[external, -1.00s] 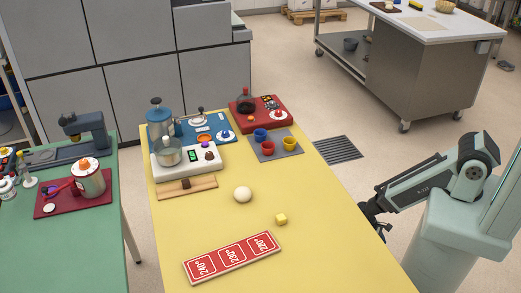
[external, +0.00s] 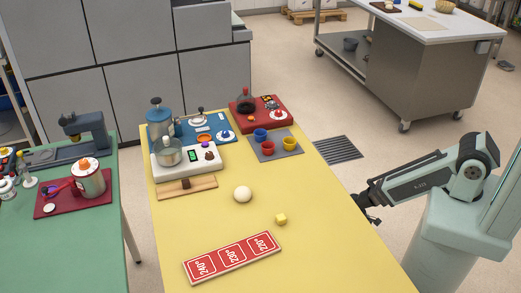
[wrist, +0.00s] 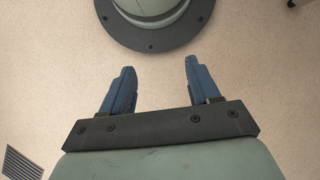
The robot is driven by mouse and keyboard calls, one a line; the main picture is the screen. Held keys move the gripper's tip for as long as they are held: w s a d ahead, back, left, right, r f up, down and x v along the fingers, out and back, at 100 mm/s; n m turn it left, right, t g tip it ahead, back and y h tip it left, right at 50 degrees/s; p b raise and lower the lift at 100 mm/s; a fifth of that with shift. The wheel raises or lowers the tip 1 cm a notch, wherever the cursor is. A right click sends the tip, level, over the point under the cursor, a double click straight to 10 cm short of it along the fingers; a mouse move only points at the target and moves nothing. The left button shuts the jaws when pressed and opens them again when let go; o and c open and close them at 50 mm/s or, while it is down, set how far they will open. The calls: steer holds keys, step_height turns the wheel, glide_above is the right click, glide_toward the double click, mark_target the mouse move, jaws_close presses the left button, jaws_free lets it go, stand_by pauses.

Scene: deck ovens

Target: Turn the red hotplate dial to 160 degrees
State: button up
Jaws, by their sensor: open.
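The red hotplate (external: 246,113) stands at the far end of the yellow table (external: 310,215), with a dark round vessel (external: 245,100) on it. A small white and red dial (external: 277,115) sits on its front right part; its pointer and numbers are too small to read. My gripper (external: 369,213) is beside the table's right edge, far from the hotplate. In the wrist view my gripper (wrist: 154,85) is open and empty, with two blue fingers apart above the floor.
A blue station (external: 212,125) and a white device (external: 187,157) stand left of the hotplate. A grey mat (external: 262,155) with several cups lies in front of it.

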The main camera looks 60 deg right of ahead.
steer(key=w+d+r+m+t, duration=0.1)
steer(key=w+d+r+t, duration=0.2)
steer(key=w, duration=0.6)
steer(key=w+d+r+m, duration=0.25)
steer(key=w+d, duration=0.25)
steer(key=w, duration=0.4)
steer(key=w+d+r+t, duration=0.2)
steer(key=w+d+r, duration=0.25)
steer(key=w, duration=0.45)
steer(key=w+d+r+m+t, duration=0.1)
steer(key=w+d+r+t, duration=0.1)
steer(key=w+d+r, duration=0.75)
steer(key=w+d+r+m+t, duration=0.1)
steer(key=w+d+r+m, duration=0.1)
steer(key=w+d+r, duration=0.7)
step_height(320, 180, up, 31)
steer(key=n+g, duration=0.2)
steer(key=n, duration=1)
glide_above(278, 111)
steer(key=shift+h, duration=0.3)
step_height(278, 111, down, 14)
steer(key=shift+d+r, duration=0.15)
steer(key=shift+r, duration=0.05)
